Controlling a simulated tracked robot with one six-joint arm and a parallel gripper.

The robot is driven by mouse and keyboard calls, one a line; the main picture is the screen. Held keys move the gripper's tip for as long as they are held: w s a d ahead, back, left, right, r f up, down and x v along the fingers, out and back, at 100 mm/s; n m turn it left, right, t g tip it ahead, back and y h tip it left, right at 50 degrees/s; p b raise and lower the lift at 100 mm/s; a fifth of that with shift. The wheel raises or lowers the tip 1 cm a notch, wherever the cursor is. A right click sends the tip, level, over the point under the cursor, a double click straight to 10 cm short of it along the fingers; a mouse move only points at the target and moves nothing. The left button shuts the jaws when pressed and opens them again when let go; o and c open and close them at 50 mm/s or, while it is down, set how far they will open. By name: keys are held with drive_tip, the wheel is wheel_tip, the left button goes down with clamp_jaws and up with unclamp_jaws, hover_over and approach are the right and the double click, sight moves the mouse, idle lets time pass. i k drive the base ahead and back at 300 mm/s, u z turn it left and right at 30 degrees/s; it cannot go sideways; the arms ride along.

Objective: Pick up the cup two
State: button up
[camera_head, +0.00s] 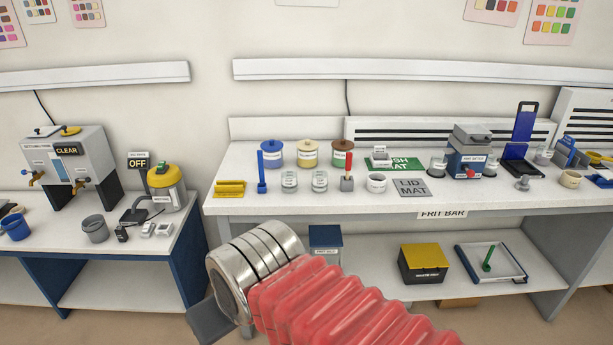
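Several small cups and jars stand on the right-hand bench. Two clear, labelled glass cups stand side by side near the front, a left one (289,182) and a right one (319,181). A white cup (376,183) stands to their right, beside the lid mat. The labels are too small to read, so I cannot tell which is cup two. My arm, with a red ribbed sleeve and a steel joint, fills the lower middle in front of the bench. My gripper's fingers do not show. No cup is seen held.
Blue (271,153), cream (307,152) and brown (342,154) lidded jars stand behind the cups. A blue upright tool (262,172) and a red-handled tool (347,172) flank them. A floor gap separates the left bench (120,277).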

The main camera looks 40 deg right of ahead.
sight(320, 181)
drive_tip(key=i, duration=1.7)
drive_tip(key=z, duration=1.15)
